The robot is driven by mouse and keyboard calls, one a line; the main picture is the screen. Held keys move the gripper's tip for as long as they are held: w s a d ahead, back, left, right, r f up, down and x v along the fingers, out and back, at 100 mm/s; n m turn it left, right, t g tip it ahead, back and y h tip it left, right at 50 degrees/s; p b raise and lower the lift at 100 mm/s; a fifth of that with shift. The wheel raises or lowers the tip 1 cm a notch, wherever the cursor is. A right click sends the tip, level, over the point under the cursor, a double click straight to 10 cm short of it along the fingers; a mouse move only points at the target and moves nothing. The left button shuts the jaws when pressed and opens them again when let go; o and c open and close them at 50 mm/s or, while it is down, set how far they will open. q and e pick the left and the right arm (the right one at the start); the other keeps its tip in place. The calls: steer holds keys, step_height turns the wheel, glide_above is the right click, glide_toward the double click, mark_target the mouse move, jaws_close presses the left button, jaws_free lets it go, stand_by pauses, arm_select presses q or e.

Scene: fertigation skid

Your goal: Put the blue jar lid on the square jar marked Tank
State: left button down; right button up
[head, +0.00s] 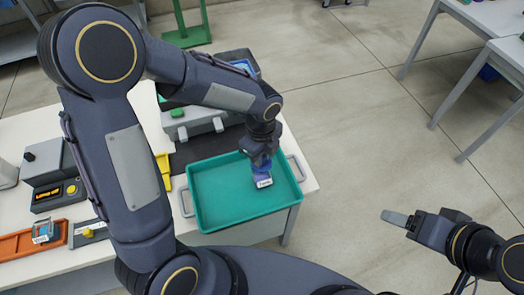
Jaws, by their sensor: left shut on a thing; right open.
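My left gripper (261,162) points down over the right part of the green tray (220,206), shut on a blue thing that looks like the blue jar lid (262,171). Directly below it is a small jar with a white label (264,183); the lettering is too small to read surely. I cannot tell whether the lid touches the jar or is just above it, as the gripper hides much of both. My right gripper (396,217) is open and empty, out over the floor at the right, away from the table.
A grey device with a lit display (50,190) and a grey case (190,122) stand on the white table (25,133). The green tray's left part is bare.

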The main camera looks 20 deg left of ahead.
arm_select(q)
steer(key=shift+f+b, duration=1.85)
steer(key=shift+f, duration=0.6)
steer(key=c, duration=1.3)
jaws_free()
steer(key=shift+o, duration=0.2)
steer(key=shift+r, duration=0.15)
step_height(320, 180, up, 7)
steer(key=p, duration=0.6)
